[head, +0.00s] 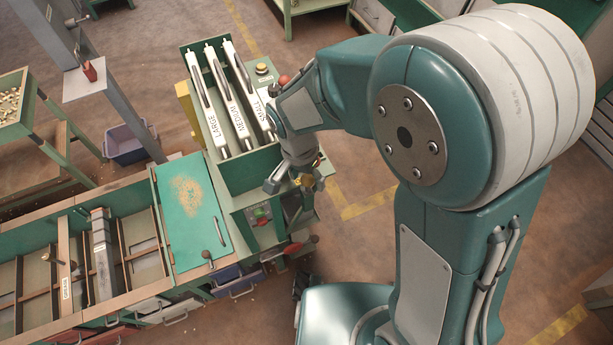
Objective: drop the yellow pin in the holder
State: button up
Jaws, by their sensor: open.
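My gripper (294,183) is at the front right corner of the green sorter box (237,178), with its fingers apart. A small yellow piece (306,180) shows at the fingers, which may be the yellow pin. I cannot tell whether it touches the fingers or sits in something behind them. The holder cannot be made out for certain; the gripper and wrist cover part of that corner.
The sorter box has white bars labelled LARGE (221,125), MEDIUM (238,118) and SMALL (262,112). A blue crate (128,143) stands on the floor.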

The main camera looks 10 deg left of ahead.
jog(key=shift+r, duration=0.1)
notch_tip(320, 180, up, 12)
jog(key=a, duration=0.2)
jog(key=shift+w+f, duration=0.25)
jog(key=shift+w, duration=0.2)
notch_tip(320, 180, up, 9)
jog(key=a, duration=0.1)
jog(key=shift+w+a, duration=0.15)
jog(key=shift+w, duration=0.2)
dwell(0.5)
dwell(0.7)
jog(key=s+d+n+t+y, duration=0.1)
jog(key=s+d, duration=0.4)
jog(key=d, duration=0.7)
jog(key=s+d+n+t, duration=0.4)
jog(key=d+t, duration=0.1)
jog(key=d, duration=0.6)
jog(key=shift+s+d+y, duration=0.35)
jog(key=shift+y, duration=0.05)
